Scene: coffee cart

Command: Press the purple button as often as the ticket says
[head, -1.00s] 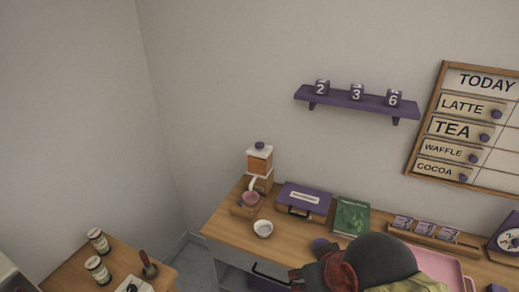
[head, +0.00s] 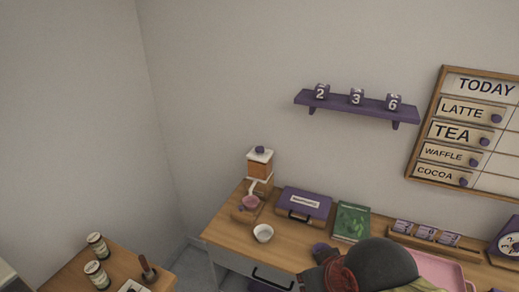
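I cannot make out a purple button for certain. A purple rounded thing (head: 320,249) shows on the counter just left of my arm, partly hidden by it. No ticket with a readable number can be picked out. My dark grey and red arm covers the counter's front middle; my gripper's fingertips are not visible.
The wooden counter (head: 222,232) holds a white bowl (head: 263,233), a purple case (head: 304,203), a green book (head: 351,222), a card rack (head: 425,241) and a pink tray (head: 440,267). The purple shelf (head: 345,103) shows 2, 3, 6. Jars (head: 97,245) stand on the left table.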

